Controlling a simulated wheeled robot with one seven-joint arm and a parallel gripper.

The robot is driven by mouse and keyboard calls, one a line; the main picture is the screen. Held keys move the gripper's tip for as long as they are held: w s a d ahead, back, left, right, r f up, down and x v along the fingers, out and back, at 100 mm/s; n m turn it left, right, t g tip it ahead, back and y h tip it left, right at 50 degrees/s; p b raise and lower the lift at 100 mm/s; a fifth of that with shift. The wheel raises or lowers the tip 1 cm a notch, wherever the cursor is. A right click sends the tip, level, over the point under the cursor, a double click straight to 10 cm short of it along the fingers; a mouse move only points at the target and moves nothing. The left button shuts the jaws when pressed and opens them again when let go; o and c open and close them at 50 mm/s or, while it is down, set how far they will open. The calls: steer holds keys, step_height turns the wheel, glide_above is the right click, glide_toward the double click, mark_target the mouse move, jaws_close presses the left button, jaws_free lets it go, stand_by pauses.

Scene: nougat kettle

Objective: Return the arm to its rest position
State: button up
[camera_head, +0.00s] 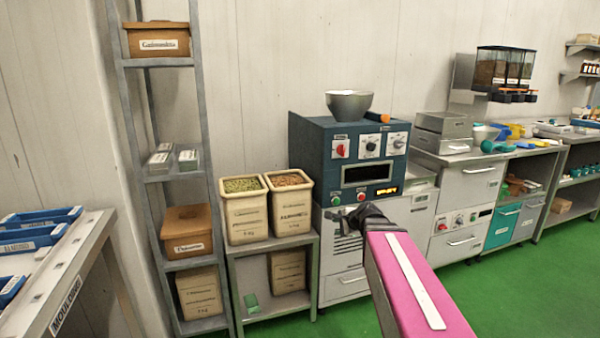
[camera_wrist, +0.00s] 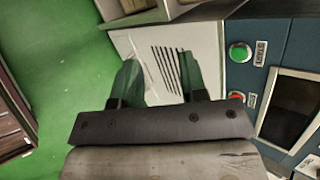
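My arm reaches up from the bottom right in the head view, its pink link with a white strip in front. My gripper (camera_head: 344,214) is at its far end, in front of the lower part of the blue kettle machine (camera_head: 320,140). In the wrist view my gripper (camera_wrist: 160,75) has its two fingers spread apart, with nothing between them. Behind the fingers are a white vented panel and, to the right, the machine's front with a green START button (camera_wrist: 240,52) and a red button (camera_wrist: 237,96).
A metal bowl (camera_head: 349,104) sits on the machine. Left of it, two bins of nuts (camera_head: 245,218) stand on a low stand beside a tall shelf rack (camera_head: 178,178). A moulding table (camera_head: 75,262) is at far left. Counters with drawers (camera_head: 470,185) run right. Green floor (camera_head: 480,290) lies clear.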

steer(key=s+d+f+n+g+h, duration=0.1)
steer(key=s+f+n+g+h, duration=0.2)
steer(key=s+f+n, duration=0.4)
steer(key=s+d+f+n+g+h, duration=0.2)
steer(key=s+f+n+g, duration=0.3)
steer(key=s+f+n, duration=0.2)
steer(key=s+f, duration=0.2)
steer(key=s, duration=0.1)
steer(key=shift+s+d+f+n+h, duration=0.25)
steer(key=shift+d+f+n+h, duration=0.05)
steer(key=shift+f+n+h, duration=0.1)
